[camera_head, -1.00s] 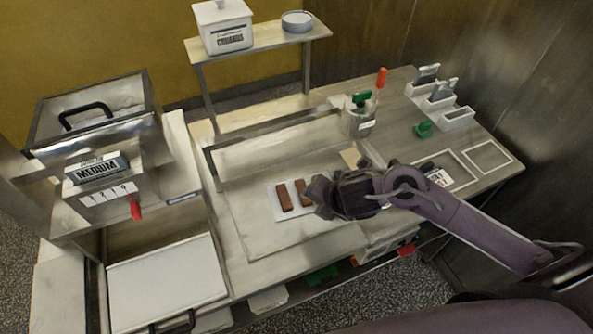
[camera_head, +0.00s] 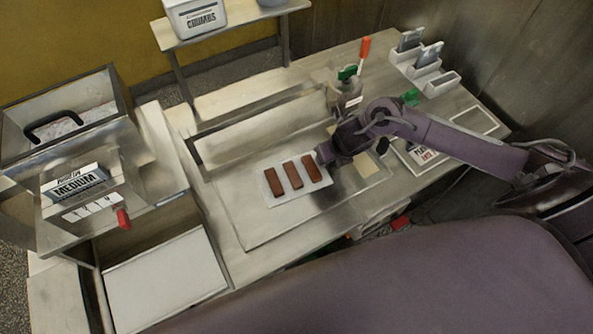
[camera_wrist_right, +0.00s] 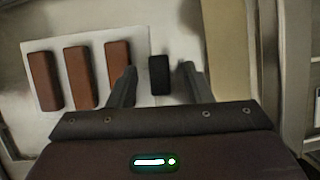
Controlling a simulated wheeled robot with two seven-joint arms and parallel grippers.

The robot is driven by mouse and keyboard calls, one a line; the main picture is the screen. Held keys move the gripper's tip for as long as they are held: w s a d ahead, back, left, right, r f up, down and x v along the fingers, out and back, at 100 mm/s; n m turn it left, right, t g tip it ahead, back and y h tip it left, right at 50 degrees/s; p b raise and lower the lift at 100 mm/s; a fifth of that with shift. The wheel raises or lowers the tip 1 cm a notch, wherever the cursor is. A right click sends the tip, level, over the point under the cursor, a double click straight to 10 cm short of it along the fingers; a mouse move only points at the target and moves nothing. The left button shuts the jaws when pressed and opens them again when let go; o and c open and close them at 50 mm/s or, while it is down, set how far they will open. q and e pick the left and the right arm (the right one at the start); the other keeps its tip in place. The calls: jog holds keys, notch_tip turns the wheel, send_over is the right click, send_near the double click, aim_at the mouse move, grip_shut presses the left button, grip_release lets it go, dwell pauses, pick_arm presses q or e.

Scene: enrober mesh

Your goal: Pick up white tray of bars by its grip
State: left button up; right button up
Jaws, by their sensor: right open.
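The white tray (camera_head: 310,189) lies flat on the steel work surface with three brown bars (camera_head: 293,175) side by side on it. In the right wrist view, the tray (camera_wrist_right: 141,45) is at the left with the bars (camera_wrist_right: 81,78). Its black grip (camera_wrist_right: 159,75) stands off the tray's right edge. My right gripper (camera_head: 326,156) is at the tray's right end in the head view. In the right wrist view, the right gripper (camera_wrist_right: 157,74) is open, with one finger on each side of the grip, apart from it. The head view hides the grip. My left gripper is not in view.
A machine with a "MEDIUM" label (camera_head: 75,182) stands at the left, above a white panel (camera_head: 165,280). A raised trough (camera_head: 262,130) runs behind the tray. A green-topped container (camera_head: 347,82) and grey holders (camera_head: 427,70) stand at the back right.

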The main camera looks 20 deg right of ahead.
jog(key=shift+f, duration=0.15)
jog(key=c, duration=0.7)
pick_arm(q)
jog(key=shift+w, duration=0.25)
pick_arm(e)
grip_shut()
